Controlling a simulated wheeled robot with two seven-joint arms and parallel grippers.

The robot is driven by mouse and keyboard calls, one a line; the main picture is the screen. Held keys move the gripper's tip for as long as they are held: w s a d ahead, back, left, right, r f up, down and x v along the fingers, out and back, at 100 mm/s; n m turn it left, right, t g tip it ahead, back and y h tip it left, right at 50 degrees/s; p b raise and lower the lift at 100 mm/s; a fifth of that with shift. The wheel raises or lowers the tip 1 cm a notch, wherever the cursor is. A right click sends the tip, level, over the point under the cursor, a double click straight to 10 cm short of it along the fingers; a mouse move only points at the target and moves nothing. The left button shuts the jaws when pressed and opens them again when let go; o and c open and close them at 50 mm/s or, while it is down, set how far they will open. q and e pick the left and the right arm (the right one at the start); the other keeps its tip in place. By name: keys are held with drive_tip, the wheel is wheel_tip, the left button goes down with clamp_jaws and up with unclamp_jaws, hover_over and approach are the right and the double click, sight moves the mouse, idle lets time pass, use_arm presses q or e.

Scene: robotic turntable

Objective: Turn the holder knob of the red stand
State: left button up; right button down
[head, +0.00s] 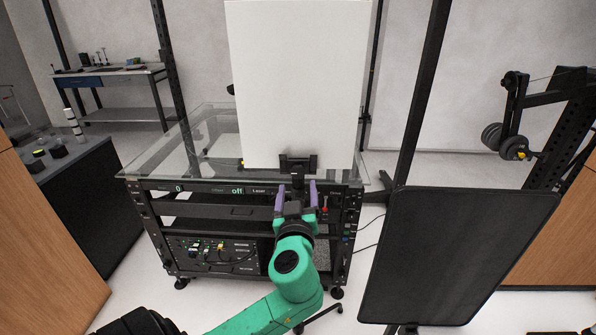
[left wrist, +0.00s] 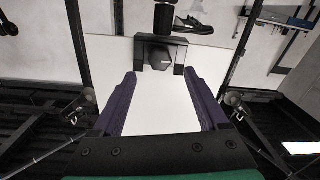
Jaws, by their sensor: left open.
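A black holder (head: 299,162) sits at the lower edge of a large upright white panel (head: 300,80). Its dark faceted knob (left wrist: 160,60) faces my left gripper in the left wrist view, between two black side blocks. My left gripper (head: 297,188) is open, its two purple fingers spread with nothing held. In the left wrist view the fingertips (left wrist: 160,76) are just short of the knob, one to each side of its line. In the head view the gripper partly covers the knob. I see no stand that is clearly red. My right gripper is out of view.
A glass-topped black rack (head: 150,190) with shelves and control panels stands below the white panel. A dark flat board (head: 455,255) stands close on the right.

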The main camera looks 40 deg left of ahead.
sight(298, 174)
use_arm(q)
drive_tip(key=p+x, duration=0.1)
drive_tip(key=x, duration=0.4)
drive_tip(key=shift+w+a, duration=0.1)
drive_tip(key=shift+w, duration=0.05)
drive_tip(key=shift+w+a, duration=0.15)
drive_tip(key=shift+w, duration=0.1)
clamp_jaws()
drive_tip(key=shift+f+m, duration=0.1)
drive_tip(key=shift+m, duration=0.2)
